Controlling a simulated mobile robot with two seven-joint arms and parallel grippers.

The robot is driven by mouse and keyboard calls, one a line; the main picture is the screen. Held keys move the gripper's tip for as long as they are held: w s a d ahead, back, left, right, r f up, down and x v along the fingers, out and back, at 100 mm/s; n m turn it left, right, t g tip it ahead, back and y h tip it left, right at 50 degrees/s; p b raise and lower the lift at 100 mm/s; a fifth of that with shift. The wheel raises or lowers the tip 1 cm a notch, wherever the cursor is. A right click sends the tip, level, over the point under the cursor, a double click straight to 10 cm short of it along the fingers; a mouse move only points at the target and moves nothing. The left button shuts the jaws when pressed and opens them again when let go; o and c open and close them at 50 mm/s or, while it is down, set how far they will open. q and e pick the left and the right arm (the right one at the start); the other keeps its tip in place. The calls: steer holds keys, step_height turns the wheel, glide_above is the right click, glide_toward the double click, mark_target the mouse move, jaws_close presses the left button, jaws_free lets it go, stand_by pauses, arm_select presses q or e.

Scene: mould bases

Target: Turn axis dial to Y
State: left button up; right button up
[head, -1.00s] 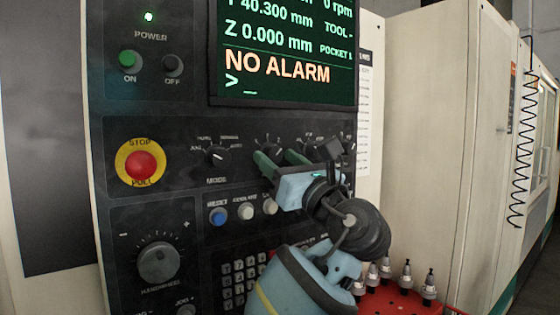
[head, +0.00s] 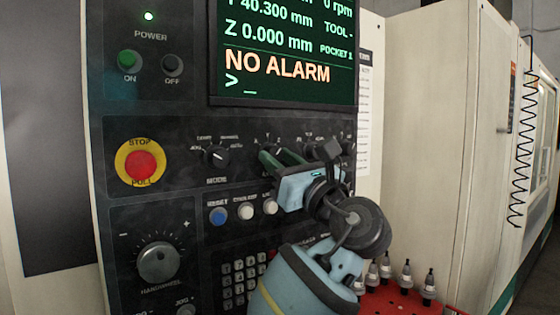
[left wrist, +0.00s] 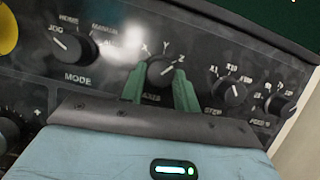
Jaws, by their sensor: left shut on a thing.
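The axis dial (left wrist: 161,71) is a dark round knob with a white pointer line, under the letters X, Y and Z. Its pointer leans up and right, toward the Z. My left gripper (left wrist: 158,86) has its two green fingers on either side of the knob, shut on it. In the head view my left gripper (head: 276,157) is at the panel and hides most of the dial. My right gripper is not in view.
The mode dial (head: 216,157) and the red stop button (head: 141,166) are left of the axis dial. Another dial (left wrist: 232,91) is close on its right. Reset and other buttons (head: 218,216) sit below. The screen (head: 285,52) reads NO ALARM.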

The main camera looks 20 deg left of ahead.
arm_select(q)
steer(key=n+g, duration=0.1)
steer(key=n, duration=0.1)
steer(key=n+g+y, duration=0.1)
steer(key=n, duration=0.2)
steer(key=shift+w+d, duration=0.15)
steer(key=shift+w+r+n+g, duration=0.1)
steer(key=shift+n+g, duration=0.7)
steer(key=shift+n, duration=0.75)
steer(key=shift+n+g, duration=0.8)
steer(key=shift+n, duration=0.75)
steer(key=o, duration=1)
